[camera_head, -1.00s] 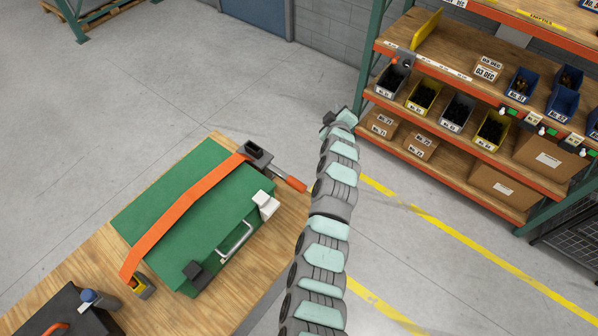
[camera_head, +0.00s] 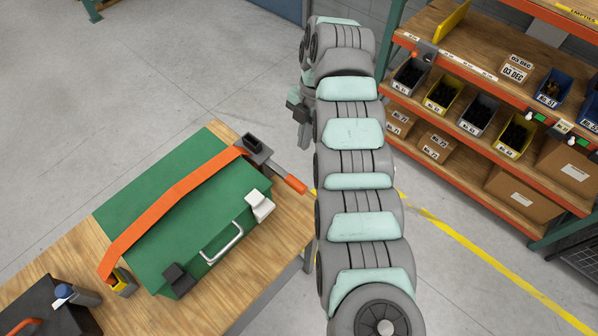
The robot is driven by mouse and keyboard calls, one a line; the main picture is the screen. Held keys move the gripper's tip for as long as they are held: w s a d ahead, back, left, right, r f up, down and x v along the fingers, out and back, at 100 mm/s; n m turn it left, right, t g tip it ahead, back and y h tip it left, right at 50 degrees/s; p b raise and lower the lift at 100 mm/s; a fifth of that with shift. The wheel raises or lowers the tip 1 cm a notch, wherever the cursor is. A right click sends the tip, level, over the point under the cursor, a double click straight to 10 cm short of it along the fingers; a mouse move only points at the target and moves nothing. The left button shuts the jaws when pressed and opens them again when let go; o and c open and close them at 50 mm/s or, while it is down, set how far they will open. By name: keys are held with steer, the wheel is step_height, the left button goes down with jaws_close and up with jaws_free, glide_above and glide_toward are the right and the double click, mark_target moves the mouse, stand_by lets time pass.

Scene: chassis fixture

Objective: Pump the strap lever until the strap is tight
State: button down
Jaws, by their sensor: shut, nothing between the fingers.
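A green case (camera_head: 222,217) lies on the wooden table with an orange strap (camera_head: 170,203) running across its lid. A dark ratchet (camera_head: 255,150) sits at the strap's far end, and its lever with an orange grip (camera_head: 294,184) sticks out to the right past the case. At the near end the strap meets a small yellow and grey fitting (camera_head: 124,281). My gripper (camera_head: 300,108) is small in the picture, beyond and above the lever, clear of it and left of my arm. It is shut and empty, with its tips hard to make out.
The wooden table (camera_head: 60,250) carries a dark box (camera_head: 50,310) and a blue-capped item (camera_head: 75,295) at the near left. A shelf rack (camera_head: 440,65) with bins and cartons stands to the right. The floor between is clear.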

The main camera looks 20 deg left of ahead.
steer(key=shift+s+d+r, duration=0.1)
steer(key=shift+s, duration=0.05)
steer(key=p, duration=0.3)
glide_toward(296, 181)
steer(key=f, duration=0.2)
steer(key=s+f, duration=0.1)
steer(key=f, duration=0.3)
steer(key=shift+s+f, duration=0.25)
steer(key=shift+f, duration=0.15)
steer(key=shift+a+f, duration=0.15)
steer(key=shift+a, duration=0.1)
